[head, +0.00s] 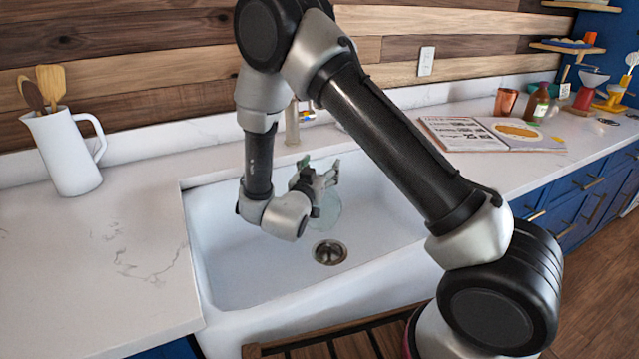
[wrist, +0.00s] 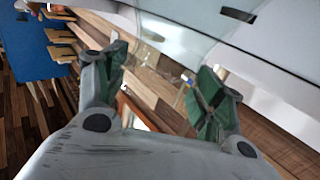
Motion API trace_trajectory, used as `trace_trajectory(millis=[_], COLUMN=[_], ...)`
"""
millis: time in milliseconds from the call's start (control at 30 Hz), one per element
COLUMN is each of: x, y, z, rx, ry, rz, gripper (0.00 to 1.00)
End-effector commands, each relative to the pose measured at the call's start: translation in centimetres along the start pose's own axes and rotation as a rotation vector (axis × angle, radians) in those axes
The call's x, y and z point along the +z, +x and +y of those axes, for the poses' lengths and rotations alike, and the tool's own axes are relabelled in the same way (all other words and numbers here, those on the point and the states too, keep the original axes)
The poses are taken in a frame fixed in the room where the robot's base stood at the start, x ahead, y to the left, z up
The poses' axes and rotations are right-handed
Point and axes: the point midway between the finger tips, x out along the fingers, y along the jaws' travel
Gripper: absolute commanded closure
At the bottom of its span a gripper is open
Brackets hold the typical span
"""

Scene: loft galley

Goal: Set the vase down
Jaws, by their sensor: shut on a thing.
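The vase (head: 327,212) is clear, faintly green glass, seen in the head view just below and beside my gripper (head: 320,177), over the sink basin. My gripper is shut on it, and the fingers hide part of it. In the wrist view, the two green-padded fingers of my gripper (wrist: 163,78) stand apart with see-through glass between and beyond them. The pale glass of the vase (wrist: 205,35) fills much of the top of that view. I cannot tell its full shape or whether its base touches the sink.
The white sink (head: 225,270) has a drain (head: 330,252) near the vase. The left counter (head: 90,260) is clear in front of a white pitcher (head: 65,150) with wooden utensils. An open book (head: 490,134), copper cup (head: 506,101) and bottle (head: 537,103) are on the right counter.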

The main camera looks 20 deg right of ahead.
Motion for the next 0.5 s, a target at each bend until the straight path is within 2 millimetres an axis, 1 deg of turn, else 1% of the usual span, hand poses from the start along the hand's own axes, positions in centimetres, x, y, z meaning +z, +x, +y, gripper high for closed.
trace_trajectory(millis=[33,100,200,500], x=[1.0,2.1,3.1,3.3], y=[0.0,0.0,0.0,0.0], z=[0.1,0.0,0.0,0.0], rx=[0.0,0.0,-0.001,-0.001], ry=[-0.005,-0.004,-0.003,0.0], rz=[0.0,0.0,0.0,0.001], gripper=[1.0,1.0,1.0,1.0])
